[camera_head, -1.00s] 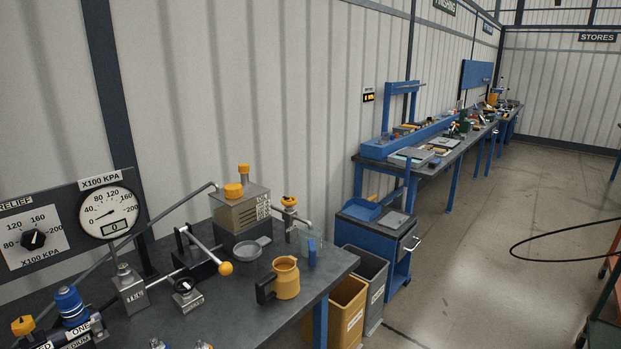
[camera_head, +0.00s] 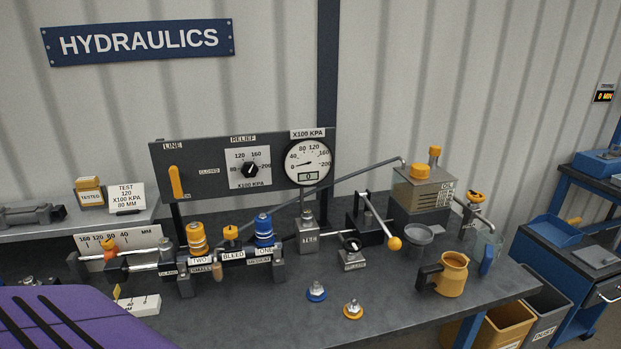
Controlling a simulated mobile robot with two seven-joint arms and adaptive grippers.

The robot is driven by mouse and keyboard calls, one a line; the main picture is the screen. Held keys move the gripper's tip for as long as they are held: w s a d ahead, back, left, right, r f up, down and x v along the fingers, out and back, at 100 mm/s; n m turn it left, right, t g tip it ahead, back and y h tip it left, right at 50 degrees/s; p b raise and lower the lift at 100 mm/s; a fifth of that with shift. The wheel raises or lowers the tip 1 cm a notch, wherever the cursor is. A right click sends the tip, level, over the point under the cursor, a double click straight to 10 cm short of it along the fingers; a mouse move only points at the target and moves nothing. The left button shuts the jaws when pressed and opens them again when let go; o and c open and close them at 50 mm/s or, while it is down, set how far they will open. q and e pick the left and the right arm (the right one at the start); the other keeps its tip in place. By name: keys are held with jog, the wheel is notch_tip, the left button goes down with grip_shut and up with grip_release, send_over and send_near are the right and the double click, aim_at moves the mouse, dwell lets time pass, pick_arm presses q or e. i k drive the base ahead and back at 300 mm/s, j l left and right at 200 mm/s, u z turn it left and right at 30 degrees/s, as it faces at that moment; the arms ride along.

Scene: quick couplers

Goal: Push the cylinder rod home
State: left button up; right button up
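The cylinder (camera_head: 235,264) lies along the front left of the bench, with an orange coupler (camera_head: 197,238) and a blue coupler (camera_head: 264,230) on top. Its shiny rod (camera_head: 142,266) sticks out to the left of the body. A dark end piece (camera_head: 77,266) and an orange marker (camera_head: 109,244) are at the rod's left side. A millimetre scale plate (camera_head: 122,239) stands behind the rod. Exactly how far the rod is out is too small to read. Neither of my grippers is in view.
A hand pump with an orange-knobbed lever (camera_head: 394,243) stands right of the cylinder. A yellow jug (camera_head: 452,274) and two loose couplings, blue (camera_head: 316,292) and orange (camera_head: 353,309), sit near the front. A purple striped shape (camera_head: 70,318) covers the lower left corner. The gauge (camera_head: 308,162) reads 0.

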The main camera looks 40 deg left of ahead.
aim_at(118, 270)
jog(key=u, duration=2.3)
